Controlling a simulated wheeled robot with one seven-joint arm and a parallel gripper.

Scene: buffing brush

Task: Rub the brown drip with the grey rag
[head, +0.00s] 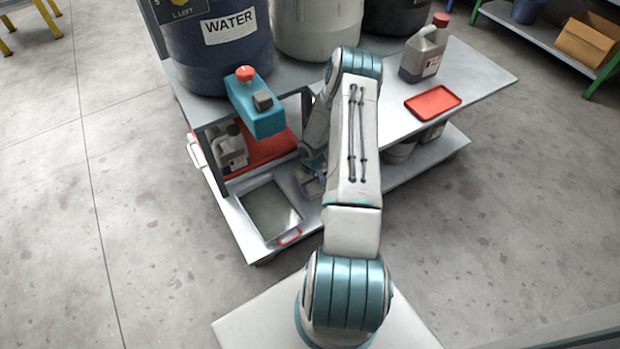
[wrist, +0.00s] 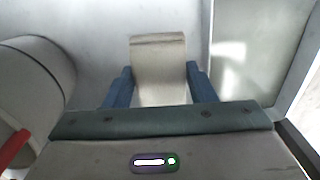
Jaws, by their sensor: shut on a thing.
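My gripper (wrist: 160,85) is shut on a pale grey-beige piece, which looks like the grey rag (wrist: 160,72). The rag stands out between the two blue fingers, with a thin brownish line near its far edge. In the head view my gripper (head: 311,184) is low over the lower shelf, just right of the metal tray, partly behind my arm. I cannot make out the rag in the head view. I cannot pick out the brown drip in either view; my arm hides part of the shelf.
A metal tray (head: 241,198) with a red handle lies on the lower shelf (head: 240,232); its pale floor shows at right in the wrist view (wrist: 255,60). A teal jug (head: 258,115) overhangs the upper shelf. A red tray (head: 433,102) and grey bottle (head: 423,55) stand right of my arm.

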